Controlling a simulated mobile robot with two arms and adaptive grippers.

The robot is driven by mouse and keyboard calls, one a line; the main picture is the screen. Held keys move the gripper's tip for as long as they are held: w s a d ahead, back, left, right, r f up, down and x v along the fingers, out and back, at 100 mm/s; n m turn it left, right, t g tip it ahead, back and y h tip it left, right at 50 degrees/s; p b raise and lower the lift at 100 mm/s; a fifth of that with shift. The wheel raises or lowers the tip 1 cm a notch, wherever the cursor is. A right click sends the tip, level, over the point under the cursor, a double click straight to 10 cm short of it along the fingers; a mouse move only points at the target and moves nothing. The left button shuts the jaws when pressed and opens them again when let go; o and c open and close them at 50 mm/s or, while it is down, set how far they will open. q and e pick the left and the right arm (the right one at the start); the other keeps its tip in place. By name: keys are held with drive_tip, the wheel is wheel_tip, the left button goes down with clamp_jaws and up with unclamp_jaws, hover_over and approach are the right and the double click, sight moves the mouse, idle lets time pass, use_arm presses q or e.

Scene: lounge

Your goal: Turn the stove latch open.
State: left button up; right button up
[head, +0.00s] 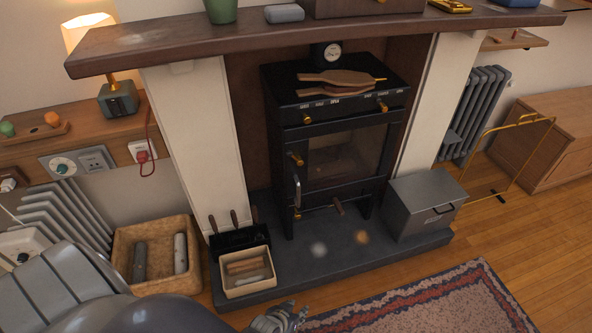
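The black stove (350,113) stands on a dark hearth slab inside the fireplace. Its glazed door (334,158) appears shut. A grey upright lever, which looks like the latch (297,191), is at the door's left edge. Brass fittings sit above and below it. My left gripper (281,318) is at the bottom edge of the head view, low in front of the hearth and well apart from the latch. It is partly cut off, and its finger opening cannot be made out. My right gripper is out of view.
A cream box (248,273) and dark tool holder (239,240) stand left of the stove, beside a wicker basket (158,283). A grey metal box (424,204) stands right. Bellows (336,78) lie on top. The hearth front (335,250) is mostly clear; a rug (420,303) lies before it.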

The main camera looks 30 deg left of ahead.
use_arm(q)
drive_tip(key=w+a+r+n+t+y+b, duration=0.1)
drive_tip(key=w+r+t+b, duration=0.15)
drive_tip(key=w, duration=0.25)
drive_tip(key=w+a+r+n+t+b, duration=0.1)
drive_tip(key=w+a+r, duration=0.15)
drive_tip(key=w, duration=0.35)
drive_tip(key=n+t+y+b, duration=0.6)
drive_tip(key=n+b, duration=0.1)
drive_tip(key=b, duration=0.3)
approach(291, 156)
drive_tip(key=shift+f+b+x, duration=0.15)
drive_tip(key=shift+b+x, duration=0.5)
drive_tip(key=shift+x, duration=1.5)
drive_tip(key=shift+f+b+x, duration=0.15)
drive_tip(key=shift+b+x, duration=0.5)
drive_tip(key=shift+x, duration=1.5)
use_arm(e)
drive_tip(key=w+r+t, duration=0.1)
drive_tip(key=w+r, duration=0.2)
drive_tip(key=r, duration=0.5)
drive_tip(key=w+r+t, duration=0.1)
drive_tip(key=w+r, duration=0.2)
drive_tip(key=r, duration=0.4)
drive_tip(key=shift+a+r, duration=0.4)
use_arm(q)
drive_tip(key=shift+c, duration=0.6)
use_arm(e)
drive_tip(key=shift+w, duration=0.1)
